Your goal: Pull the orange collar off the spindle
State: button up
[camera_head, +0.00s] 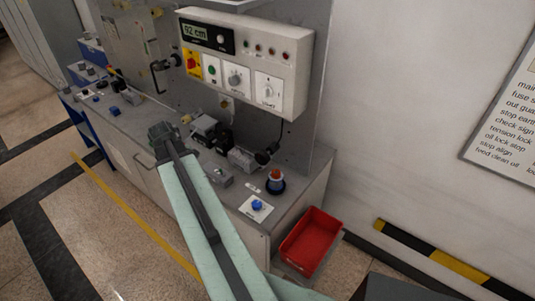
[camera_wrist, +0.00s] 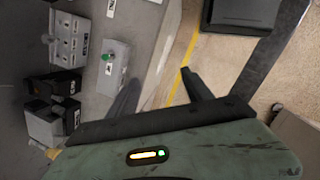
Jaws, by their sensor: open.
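A small orange collar (camera_head: 275,175) sits on a short spindle in a dark blue round base (camera_head: 276,187), near the right end of the grey bench. The spindle itself is mostly hidden, and neither shows in the wrist view. My gripper (camera_head: 162,133) is over the bench, left of the collar and well apart from it. In the wrist view my gripper (camera_wrist: 160,92) has its two dark fingers spread, with bench edge and floor behind them and nothing between.
A control box (camera_head: 245,62) with a display overhangs the bench. Grey and black blocks (camera_head: 210,130) stand between my gripper and the collar. A blue knob on a white plate (camera_head: 257,205) is just in front of the collar. A red bin (camera_head: 312,240) stands beyond the bench's right end.

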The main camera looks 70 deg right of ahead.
jog(key=s+d+r+n+g, duration=0.1)
jog(key=s+d+r, duration=0.1)
jog(key=s+d, duration=0.95)
jog(key=n+g+p, duration=0.1)
send_near(276, 173)
jog(key=b+x, duration=0.6)
jog(key=x, duration=0.1)
jog(key=shift+f, duration=0.3)
jog(key=shift+s+d+f+b, duration=0.2)
jog(key=shift+f+b, duration=0.1)
jog(key=shift+b, duration=0.25)
jog(key=shift+r, duration=0.1)
grip_shut()
